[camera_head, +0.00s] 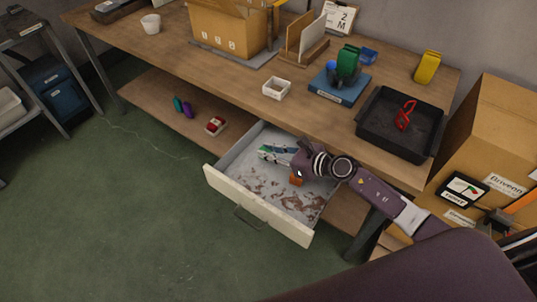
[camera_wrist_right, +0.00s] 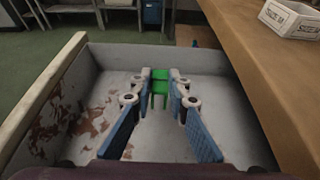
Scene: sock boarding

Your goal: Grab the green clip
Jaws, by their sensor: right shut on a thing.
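The green clip (camera_wrist_right: 159,90) is between the two fingertips of my right gripper (camera_wrist_right: 160,84) in the right wrist view. The blue-padded fingers are shut on it from both sides. In the head view my right gripper (camera_head: 277,153) reaches down into the open drawer (camera_head: 257,205), and only a little green shows at its fingertips. The clip is inside the drawer's walls; I cannot tell if it touches the drawer floor. My left gripper is not in view.
The workbench (camera_head: 210,58) overhangs the drawer's back. On it are a small white box (camera_head: 276,88), a green roll (camera_head: 347,63) on a blue base, a yellow roll (camera_head: 427,68) and a black tray (camera_head: 375,135) holding a red item (camera_head: 404,115). Cardboard boxes stand at right.

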